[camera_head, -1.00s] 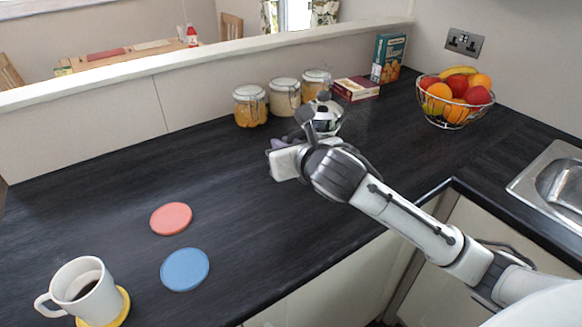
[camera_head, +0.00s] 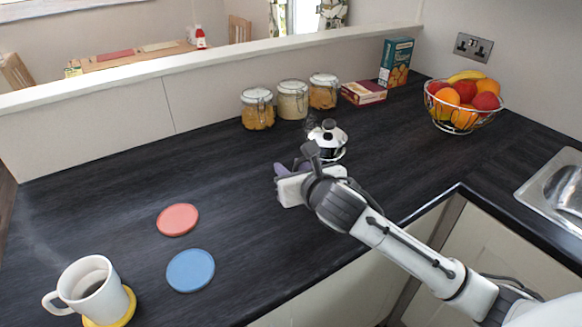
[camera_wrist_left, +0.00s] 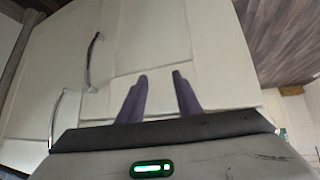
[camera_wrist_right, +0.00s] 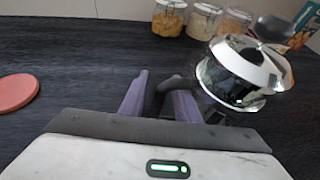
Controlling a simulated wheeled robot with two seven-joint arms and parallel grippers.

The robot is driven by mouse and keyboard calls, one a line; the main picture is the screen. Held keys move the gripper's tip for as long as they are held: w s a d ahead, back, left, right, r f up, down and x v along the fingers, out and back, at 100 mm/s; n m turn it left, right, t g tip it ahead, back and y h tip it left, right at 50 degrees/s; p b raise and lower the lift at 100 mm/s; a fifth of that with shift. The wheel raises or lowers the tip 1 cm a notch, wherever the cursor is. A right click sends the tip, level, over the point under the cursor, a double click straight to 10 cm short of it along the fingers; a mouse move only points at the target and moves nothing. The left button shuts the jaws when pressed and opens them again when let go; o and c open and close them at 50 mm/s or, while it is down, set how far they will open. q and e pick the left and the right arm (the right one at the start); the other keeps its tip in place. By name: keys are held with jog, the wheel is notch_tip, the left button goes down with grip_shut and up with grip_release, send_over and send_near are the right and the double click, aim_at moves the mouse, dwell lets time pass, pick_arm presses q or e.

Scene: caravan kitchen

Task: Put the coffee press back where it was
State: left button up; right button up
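The coffee press (camera_head: 328,138), with a silver lid, round knob and glass body, is over the dark counter, in front of the jars. It shows large in the right wrist view (camera_wrist_right: 243,72). My right gripper (camera_head: 285,168) is at its left side. In the right wrist view its purple fingers (camera_wrist_right: 160,88) stand either side of the dark handle, which fills the gap; it looks shut on it. My arm partly hides the press's lower part, so I cannot tell whether its base touches the counter. My left gripper (camera_wrist_left: 160,85) is open and empty, facing cream cupboard doors.
Glass jars (camera_head: 292,99), a flat box (camera_head: 363,92), an upright carton (camera_head: 396,62) and a fruit basket (camera_head: 462,104) stand behind. Red (camera_head: 177,219) and blue (camera_head: 190,270) coasters and a mug (camera_head: 92,290) are at left. The counter's middle is clear.

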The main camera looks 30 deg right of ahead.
jog(key=shift+r, duration=0.2)
jog(key=v, duration=1.2)
jog(key=shift+f, duration=0.15)
